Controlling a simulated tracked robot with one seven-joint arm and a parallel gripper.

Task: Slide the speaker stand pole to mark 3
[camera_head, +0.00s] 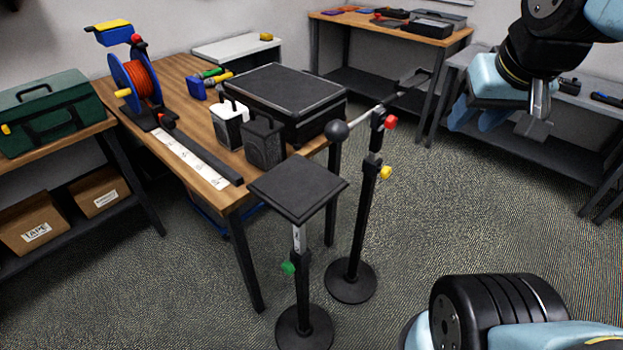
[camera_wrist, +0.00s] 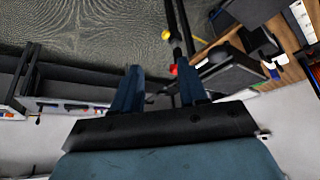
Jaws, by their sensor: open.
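The speaker stand has a square black top plate (camera_head: 298,185), a pole with a pale marked strip (camera_head: 298,239), a green knob (camera_head: 288,268) and a round black base (camera_head: 304,328). It stands upright on the floor in front of the wooden table. The mark numbers are too small to read. My gripper (camera_head: 485,122) is up at the right, well apart from the speaker stand. In the wrist view my gripper (camera_wrist: 158,88) has its two blue fingers spread with nothing held between them.
A boom stand (camera_head: 358,230) with red (camera_head: 391,122) and yellow (camera_head: 385,172) knobs stands just behind the speaker stand; its red knob (camera_wrist: 173,69) shows near my right finger. The wooden table (camera_head: 180,75) holds a cable reel (camera_head: 135,80) and black case (camera_head: 283,90). Open carpet lies right.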

